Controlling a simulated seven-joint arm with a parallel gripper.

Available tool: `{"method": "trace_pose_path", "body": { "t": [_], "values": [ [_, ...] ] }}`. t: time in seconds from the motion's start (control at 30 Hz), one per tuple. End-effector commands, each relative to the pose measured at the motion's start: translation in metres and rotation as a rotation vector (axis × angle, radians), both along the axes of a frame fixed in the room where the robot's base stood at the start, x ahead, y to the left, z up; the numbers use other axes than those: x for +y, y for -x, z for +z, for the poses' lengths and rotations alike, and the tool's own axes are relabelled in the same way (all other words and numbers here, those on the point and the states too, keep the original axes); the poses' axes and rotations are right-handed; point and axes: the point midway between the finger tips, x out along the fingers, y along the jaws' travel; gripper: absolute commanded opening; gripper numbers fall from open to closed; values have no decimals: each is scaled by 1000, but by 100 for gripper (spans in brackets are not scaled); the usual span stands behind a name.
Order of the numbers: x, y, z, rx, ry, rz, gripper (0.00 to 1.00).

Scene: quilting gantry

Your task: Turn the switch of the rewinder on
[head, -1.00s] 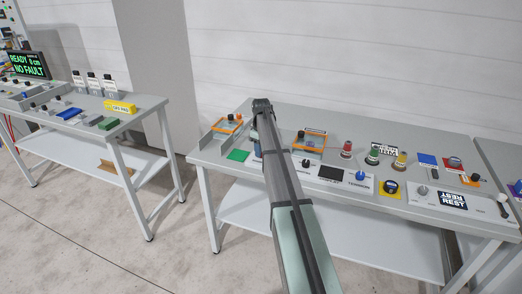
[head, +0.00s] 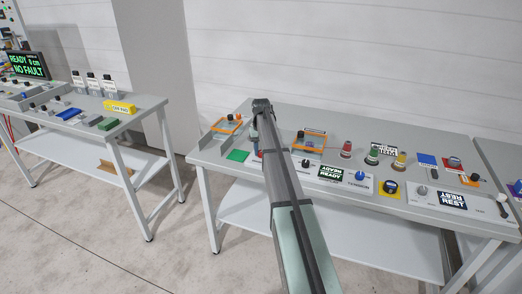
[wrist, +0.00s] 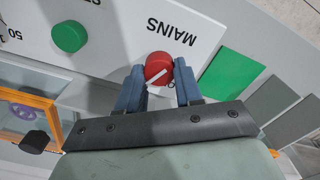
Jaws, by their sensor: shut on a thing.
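The rewinder's panel (wrist: 120,30) is a white plate with MAINS printed on it, upside down in the wrist view. A red rotary switch (wrist: 157,66) with a white pointer line sits beside that word. My gripper (wrist: 158,80) has its two blue fingers on either side of this switch and is shut on it. The pointer line lies aslant, and the small print beneath the knob is mostly hidden. In the head view my arm covers most of the switch. The panel's display (head: 330,172) there is lit and reads READY.
A green knob (wrist: 69,36) is on the same panel. A green pad (wrist: 230,75) lies beside the panel. An orange-framed box (wrist: 30,105) stands close to the gripper. Red, green and yellow buttons (head: 373,156) and a blue knob (head: 361,175) are further right.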

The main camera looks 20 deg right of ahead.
Motion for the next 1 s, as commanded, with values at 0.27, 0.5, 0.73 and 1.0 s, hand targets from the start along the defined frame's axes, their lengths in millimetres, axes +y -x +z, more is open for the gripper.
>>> {"method": "trace_pose_path", "body": {
  "t": [0.27,0.5,0.73,1.0],
  "values": [
    [0,0,0,0,0,-40,5],
    [0,0,0,0,0,-43,5],
    [0,0,0,0,0,-42,47],
    [0,0,0,0,0,-41,61]
  ]
}}
